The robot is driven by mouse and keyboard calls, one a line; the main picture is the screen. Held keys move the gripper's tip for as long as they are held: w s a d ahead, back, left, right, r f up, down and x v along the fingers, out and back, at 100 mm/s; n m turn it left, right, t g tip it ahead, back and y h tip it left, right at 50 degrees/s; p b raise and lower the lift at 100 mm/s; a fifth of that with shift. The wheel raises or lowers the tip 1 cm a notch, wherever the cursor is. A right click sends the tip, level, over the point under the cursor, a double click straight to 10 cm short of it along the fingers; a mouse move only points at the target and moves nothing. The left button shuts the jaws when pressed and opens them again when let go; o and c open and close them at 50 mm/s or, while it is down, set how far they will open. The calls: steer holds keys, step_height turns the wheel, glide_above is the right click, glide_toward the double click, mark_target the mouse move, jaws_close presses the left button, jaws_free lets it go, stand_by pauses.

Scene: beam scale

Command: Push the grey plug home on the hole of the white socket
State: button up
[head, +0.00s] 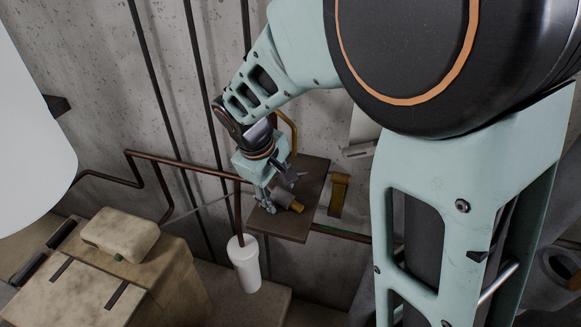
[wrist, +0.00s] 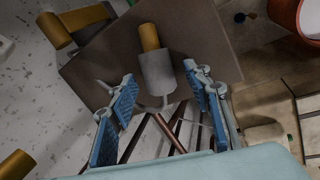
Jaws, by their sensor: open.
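A grey cylinder (wrist: 157,73) with a gold end (wrist: 149,38) shows at the brown square board (wrist: 205,35) in the wrist view; it looks like the grey plug. It also shows in the head view (head: 284,197), just right of my gripper (head: 273,203). My gripper also shows in the wrist view (wrist: 160,88), open, with its blue pads on either side of the grey cylinder's lower end. I see no clear contact. A white cylinder (head: 245,266) stands below the board in the head view. I cannot tell whether it is the white socket, and no hole is visible.
A gold-brown bracket (head: 338,194) is right of the board. Brown pipes (head: 180,162) run along the concrete wall. A beige box (head: 120,234) sits on a block at lower left. My arm hides much of the head view's right side.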

steer(key=c, duration=1.2)
jaws_close()
steer(key=shift+r, duration=0.15)
